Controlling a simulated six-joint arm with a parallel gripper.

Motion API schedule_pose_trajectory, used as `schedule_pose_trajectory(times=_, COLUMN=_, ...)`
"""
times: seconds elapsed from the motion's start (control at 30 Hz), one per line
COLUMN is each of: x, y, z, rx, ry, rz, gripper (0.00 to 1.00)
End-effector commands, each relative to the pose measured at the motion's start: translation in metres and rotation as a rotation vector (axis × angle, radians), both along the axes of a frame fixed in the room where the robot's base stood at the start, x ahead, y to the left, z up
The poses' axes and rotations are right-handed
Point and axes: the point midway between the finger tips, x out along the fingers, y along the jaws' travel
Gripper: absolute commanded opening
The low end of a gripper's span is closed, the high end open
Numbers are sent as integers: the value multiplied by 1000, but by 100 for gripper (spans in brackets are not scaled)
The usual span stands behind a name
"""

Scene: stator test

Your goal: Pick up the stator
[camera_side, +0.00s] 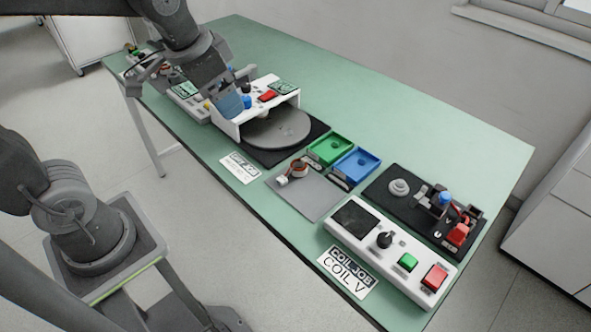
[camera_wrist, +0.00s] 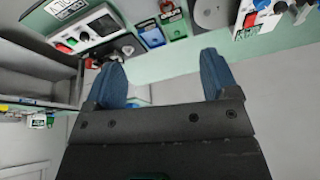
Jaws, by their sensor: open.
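The stator (camera_side: 298,169), a small ring-shaped part with orange-copper and white colouring, sits on a flat grey plate (camera_side: 312,198) near the table's front edge in the side view. I cannot make it out surely in the wrist view. My gripper (camera_side: 234,106) is at the upper left of the side view, by the white housing over the turntable and well to the left of the stator. In the wrist view my gripper (camera_wrist: 163,80) shows two blue fingers spread wide with nothing between them.
A white housing (camera_side: 226,126) with a grey turntable (camera_side: 278,128) stands left of the stator. A green tray (camera_side: 330,149) and a blue tray (camera_side: 356,166) lie behind it. A control box (camera_side: 385,248) and a black fixture board (camera_side: 408,207) are on the right. The table's back is clear.

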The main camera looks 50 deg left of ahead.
Motion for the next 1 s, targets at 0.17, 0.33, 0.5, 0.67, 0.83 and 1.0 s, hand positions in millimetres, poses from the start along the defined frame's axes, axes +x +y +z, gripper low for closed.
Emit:
schedule_pose_trajectory(times=0.17, x=59, y=-1, z=-23, rx=37, ry=106, rz=-124, gripper=80)
schedule_pose_trajectory(times=0.33, x=111, y=-3, z=-60, rx=63, ry=198, rz=-247, gripper=80)
schedule_pose_trajectory(times=0.5, x=153, y=-5, z=-107, rx=77, ry=278, rz=-361, gripper=80)
schedule_pose_trajectory(times=0.67, x=174, y=-6, z=-142, rx=82, ry=327, rz=-434, gripper=80)
schedule_pose_trajectory(times=0.83, x=182, y=-6, z=-159, rx=83, ry=345, rz=-462, gripper=80)
schedule_pose_trajectory(times=1.0, x=181, y=-6, z=-185, rx=83, ry=349, rz=-463, gripper=80)
